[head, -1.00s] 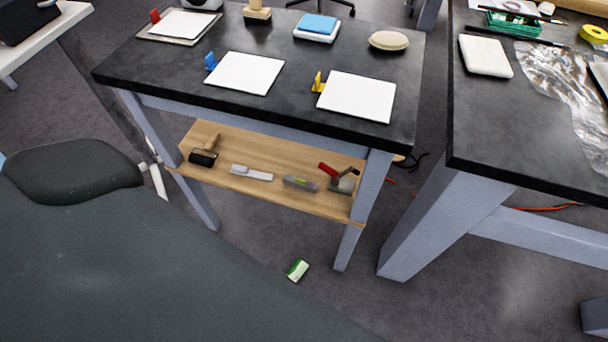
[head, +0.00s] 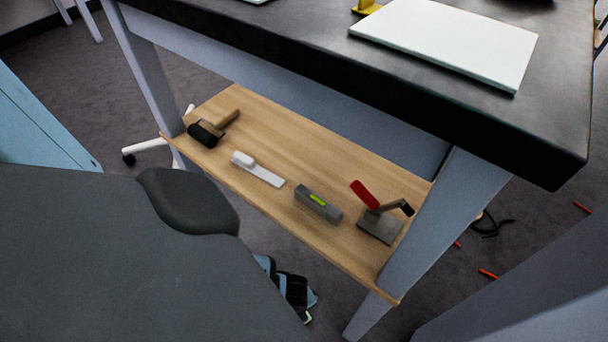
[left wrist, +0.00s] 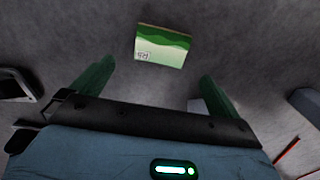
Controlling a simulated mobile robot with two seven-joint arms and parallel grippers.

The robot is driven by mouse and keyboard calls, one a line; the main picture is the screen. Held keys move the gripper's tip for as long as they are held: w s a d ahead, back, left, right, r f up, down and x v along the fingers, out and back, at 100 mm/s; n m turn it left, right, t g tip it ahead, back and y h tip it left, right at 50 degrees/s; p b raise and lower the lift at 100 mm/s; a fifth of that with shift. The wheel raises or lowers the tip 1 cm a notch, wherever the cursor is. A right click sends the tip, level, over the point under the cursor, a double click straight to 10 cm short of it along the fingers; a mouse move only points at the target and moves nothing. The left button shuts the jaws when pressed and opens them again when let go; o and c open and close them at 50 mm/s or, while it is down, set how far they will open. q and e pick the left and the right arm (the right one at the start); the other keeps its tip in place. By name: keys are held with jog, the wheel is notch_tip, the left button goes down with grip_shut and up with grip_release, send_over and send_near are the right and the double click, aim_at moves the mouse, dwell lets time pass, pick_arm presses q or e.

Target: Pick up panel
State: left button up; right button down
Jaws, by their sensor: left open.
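A small green and cream rectangular piece (left wrist: 163,45), likely the panel, lies on the grey floor in the left wrist view. It has a wavy green band and a small dark mark at one corner. My left gripper (left wrist: 157,72) is open and empty, its two green fingers spread, with the piece just beyond the fingertips and apart from them. In the head view my left gripper (head: 290,288) shows low beside the shelf, partly hidden by my own body. A small pale green bit there is too small to identify. My right gripper is not in view.
A black-topped table (head: 330,52) holds a white sheet (head: 450,42) and a yellow piece (head: 368,6). Its wooden shelf (head: 285,145) carries a black-headed mallet (head: 207,132), a white brush (head: 257,169), a grey block (head: 318,203) and a red-handled tool (head: 378,222). Table legs flank the floor.

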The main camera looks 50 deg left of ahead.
pick_arm(q)
jog(key=shift+f, duration=0.25)
jog(key=shift+f+b, duration=0.35)
jog(key=shift+f, duration=0.05)
jog(key=shift+f+b, duration=0.45)
jog(key=shift+f, duration=0.3)
jog(key=f+b, duration=0.3)
jog(key=f, duration=0.1)
jog(key=shift+d+f, duration=0.1)
jog(key=shift+d, duration=0.15)
jog(key=shift+f+b, duration=0.45)
jog(key=shift+f, duration=0.05)
jog(key=shift+c, duration=0.8)
jog(key=c, duration=0.9)
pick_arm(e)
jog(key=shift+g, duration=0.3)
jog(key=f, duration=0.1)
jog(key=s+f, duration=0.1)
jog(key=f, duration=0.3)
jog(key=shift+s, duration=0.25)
pick_arm(q)
jog(key=shift+r, duration=0.2)
